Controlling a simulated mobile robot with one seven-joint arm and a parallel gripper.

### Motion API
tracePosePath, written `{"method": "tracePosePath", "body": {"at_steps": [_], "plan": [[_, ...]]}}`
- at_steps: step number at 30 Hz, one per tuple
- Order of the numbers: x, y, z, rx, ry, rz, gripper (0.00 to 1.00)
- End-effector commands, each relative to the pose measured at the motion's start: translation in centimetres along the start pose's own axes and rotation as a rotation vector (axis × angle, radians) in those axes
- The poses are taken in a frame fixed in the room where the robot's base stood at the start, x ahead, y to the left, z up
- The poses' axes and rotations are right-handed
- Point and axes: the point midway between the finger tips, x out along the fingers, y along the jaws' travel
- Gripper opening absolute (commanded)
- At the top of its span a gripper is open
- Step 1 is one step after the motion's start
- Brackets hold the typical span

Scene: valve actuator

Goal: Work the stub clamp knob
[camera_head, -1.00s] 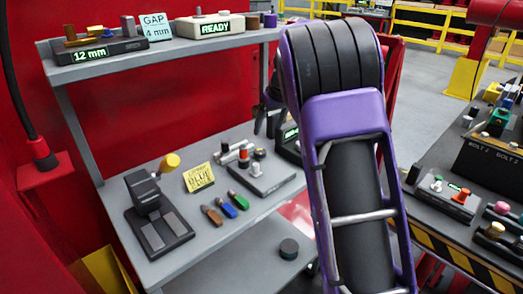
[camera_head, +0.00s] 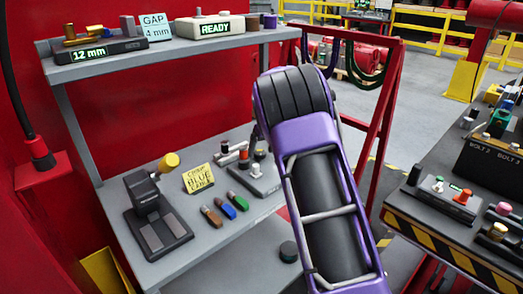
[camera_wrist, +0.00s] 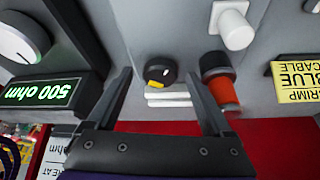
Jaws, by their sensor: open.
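A small round black knob with a yellow mark (camera_wrist: 160,72) stands on a grey plate in the wrist view, above a white ribbed piece. My gripper (camera_wrist: 158,76) is open, with one finger on each side of this knob and apart from it. An orange knob with a black collar (camera_wrist: 218,82) is just right of the right finger. No label names the stub clamp knob; the black knob is the one between my fingers. In the head view, the knob panel (camera_head: 262,183) is on the lower shelf, and my arm hides much of my gripper.
A white cylinder (camera_wrist: 235,27) stands near the orange knob. A yellow crimp note (camera_head: 198,179), several colored pieces and a black press (camera_head: 153,215) are left of the panel. The upper shelf (camera_head: 180,45) overhangs behind.

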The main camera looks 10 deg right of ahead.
Motion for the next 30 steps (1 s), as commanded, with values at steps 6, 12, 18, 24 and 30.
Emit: {"method": "tracePosePath", "body": {"at_steps": [6, 12, 18, 24, 30], "plan": [[-0.02, -0.01, 0.0, 0.0, 0.0, 0.0, 0.49], [-0.03, -0.01, 0.0, 0.0, 0.0, 0.0, 0.13], [-0.05, -0.03, -0.01, 0.003, 0.0, 0.001, 0.0], [-0.16, -0.1, -0.06, 0.044, 0.0, 0.019, 0.0], [-0.26, -0.29, -0.12, 0.152, -0.001, 0.063, 0.0]]}}
